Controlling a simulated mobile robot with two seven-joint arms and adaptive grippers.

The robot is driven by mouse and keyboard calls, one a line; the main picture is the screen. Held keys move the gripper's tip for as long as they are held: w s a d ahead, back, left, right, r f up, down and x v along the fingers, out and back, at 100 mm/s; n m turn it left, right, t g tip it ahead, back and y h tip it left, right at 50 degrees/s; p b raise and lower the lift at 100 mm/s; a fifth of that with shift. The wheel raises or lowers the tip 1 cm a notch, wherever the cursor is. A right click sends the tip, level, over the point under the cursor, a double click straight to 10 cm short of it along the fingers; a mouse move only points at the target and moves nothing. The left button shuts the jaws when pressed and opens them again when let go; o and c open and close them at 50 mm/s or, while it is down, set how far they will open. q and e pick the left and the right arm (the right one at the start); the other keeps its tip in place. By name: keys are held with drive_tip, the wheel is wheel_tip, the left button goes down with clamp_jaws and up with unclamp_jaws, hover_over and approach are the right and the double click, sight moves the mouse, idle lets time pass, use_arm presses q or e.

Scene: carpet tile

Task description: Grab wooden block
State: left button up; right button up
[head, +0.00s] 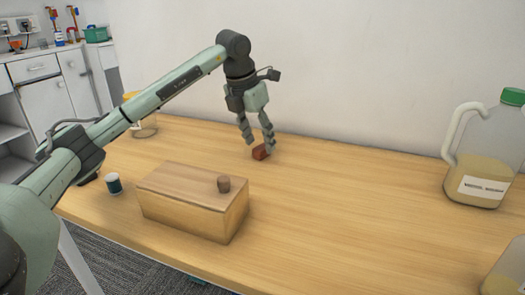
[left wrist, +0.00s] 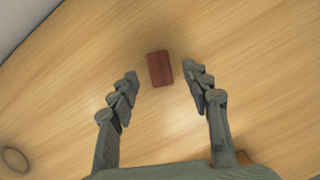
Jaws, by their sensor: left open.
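A small reddish-brown wooden block (head: 261,152) lies on the wooden table near the wall. In the left wrist view the block (left wrist: 160,69) lies just beyond the fingertips, roughly centred between them. My left gripper (head: 258,142) points down over the block, with its fingers apart and nothing held. In the left wrist view the gripper (left wrist: 161,82) is spread wide, with bare table between the fingers. In the head view a finger partly covers the block. My right gripper is in neither view.
A big jug (head: 480,175) stands at the right. The table's middle right is clear.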

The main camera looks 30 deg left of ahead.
use_arm(q)
drive_tip(key=shift+x, duration=1.1)
drive_tip(key=shift+w, duration=0.1)
drive_tip(key=c, duration=0.9)
drive_tip(key=shift+c, duration=0.2)
drive_tip(key=shift+r, duration=0.15)
